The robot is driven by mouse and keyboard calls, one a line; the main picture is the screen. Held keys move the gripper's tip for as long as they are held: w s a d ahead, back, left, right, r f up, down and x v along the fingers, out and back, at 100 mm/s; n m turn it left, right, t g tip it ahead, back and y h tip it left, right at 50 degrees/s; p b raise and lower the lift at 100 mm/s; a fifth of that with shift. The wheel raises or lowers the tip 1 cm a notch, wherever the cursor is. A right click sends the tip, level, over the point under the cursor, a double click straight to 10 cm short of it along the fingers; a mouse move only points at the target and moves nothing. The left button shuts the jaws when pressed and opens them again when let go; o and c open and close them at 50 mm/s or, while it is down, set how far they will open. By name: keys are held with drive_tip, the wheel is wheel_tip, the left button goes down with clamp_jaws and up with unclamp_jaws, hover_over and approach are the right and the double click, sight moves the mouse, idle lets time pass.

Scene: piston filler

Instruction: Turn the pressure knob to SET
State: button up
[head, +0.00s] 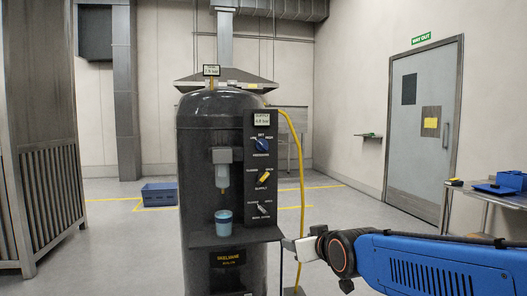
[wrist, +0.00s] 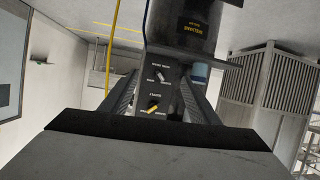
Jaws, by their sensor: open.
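The blue pressure knob (head: 262,145) is the top knob on the black control panel (head: 248,190) of the dark tank. Its handle looks tilted to the upper left, away from the upright SET mark; this is small to read. Below it are the yellow supply knob (head: 265,177) and a grey lever knob (head: 263,209). My gripper (head: 292,244) is low, right of the panel's bottom, and apart from the knobs. In the wrist view my gripper (wrist: 160,77) is open and empty. The yellow and grey knobs show between its fingers, upside down; the pressure knob is hidden there.
A yellow hose (head: 299,160) runs down close to the panel's right side. A blue cup (head: 223,223) stands on the tank's shelf (head: 210,240). A metal cart (head: 490,197) stands right, a blue crate (head: 159,195) behind left. The floor between tank and door is mostly clear.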

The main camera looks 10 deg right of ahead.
drive_tip(key=w+a+r+t, duration=0.2)
drive_tip(key=w+r+t, duration=0.2)
drive_tip(key=w+r, duration=0.45)
drive_tip(key=t, duration=0.5)
approach(263, 148)
drive_tip(key=shift+n, duration=0.3)
drive_tip(key=x, duration=0.9)
drive_tip(key=shift+w+d+r, duration=0.15)
drive_tip(key=shift+w+r, duration=0.05)
drive_tip(key=shift+w, duration=0.1)
drive_tip(key=c, duration=1)
